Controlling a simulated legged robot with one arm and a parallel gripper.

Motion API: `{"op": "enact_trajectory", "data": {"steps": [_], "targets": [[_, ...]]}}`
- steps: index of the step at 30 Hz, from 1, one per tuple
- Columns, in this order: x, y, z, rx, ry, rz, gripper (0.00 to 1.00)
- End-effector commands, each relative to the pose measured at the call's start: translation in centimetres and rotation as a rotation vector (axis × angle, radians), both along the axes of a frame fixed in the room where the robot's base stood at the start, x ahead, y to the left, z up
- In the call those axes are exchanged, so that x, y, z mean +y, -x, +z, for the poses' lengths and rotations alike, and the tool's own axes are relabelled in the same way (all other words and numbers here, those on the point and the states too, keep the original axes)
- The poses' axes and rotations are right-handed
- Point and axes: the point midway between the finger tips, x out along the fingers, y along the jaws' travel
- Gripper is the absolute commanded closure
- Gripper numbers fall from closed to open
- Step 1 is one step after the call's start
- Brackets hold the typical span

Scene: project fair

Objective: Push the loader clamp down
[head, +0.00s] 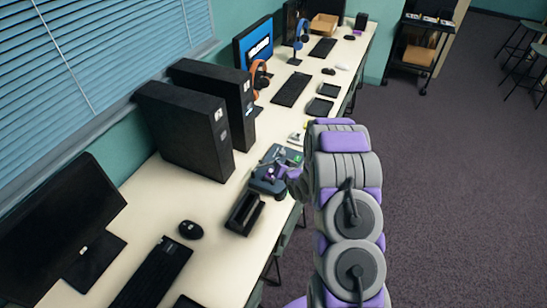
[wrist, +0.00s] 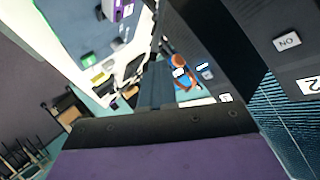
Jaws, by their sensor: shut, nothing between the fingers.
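The loader (head: 265,184) is a dark blue-grey box on the long desk, with small green and purple parts on top. The wrist view shows its flat top (wrist: 75,35) at upper left, with a green button and a purple part (wrist: 118,10) that may be the clamp. The clamp's position is not clear, as my arm partly covers the loader in the head view. My gripper (head: 284,176) is at the loader's right side in the head view. In the wrist view my gripper (wrist: 157,86) is shut and empty; contact with the loader cannot be told.
An open black tray (head: 244,213) stands just in front of the loader. Two black computer towers (head: 185,130) stand behind it to the left. A mouse (head: 190,230), keyboard (head: 152,275) and monitor (head: 65,225) are nearer. The carpeted floor (head: 450,170) at right is open.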

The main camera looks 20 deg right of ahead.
Motion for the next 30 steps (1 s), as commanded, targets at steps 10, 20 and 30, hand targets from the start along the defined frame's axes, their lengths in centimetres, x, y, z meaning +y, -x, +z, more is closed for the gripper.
{"op": "enact_trajectory", "data": {"steps": [10,20,30], "targets": [[-1.6,1.5,-3.1,-0.169,-0.167,-0.003,1.00],[-2.1,2.0,-4.8,-0.267,-0.262,0.000,1.00],[-1.7,2.4,-4.4,-0.266,-0.262,0.000,1.00]]}}
